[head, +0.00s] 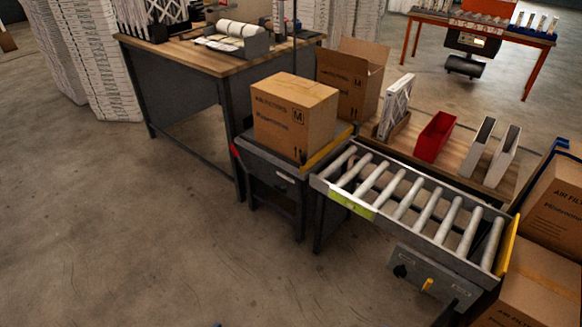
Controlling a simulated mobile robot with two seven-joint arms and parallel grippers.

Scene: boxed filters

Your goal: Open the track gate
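A short roller track (408,198) with pale rollers in a grey frame stands right of centre in the head view. A yellow upright plate (507,243) stands across its right end. A yellow strip (328,148) lies along the edge between the track's left end and the stand with a closed carton. I cannot tell for certain which yellow part is the track gate. A panel (428,277) with a black knob and a yellow lever (427,285) is below the track's front side. Neither gripper is identifiable in the head view.
The closed carton (290,117) sits on a grey stand left of the track; an open carton (350,80) is behind it. A red bin (435,136) and white filters stand behind the track. Stacked cartons (552,210) crowd the right edge. Floor at front left is clear.

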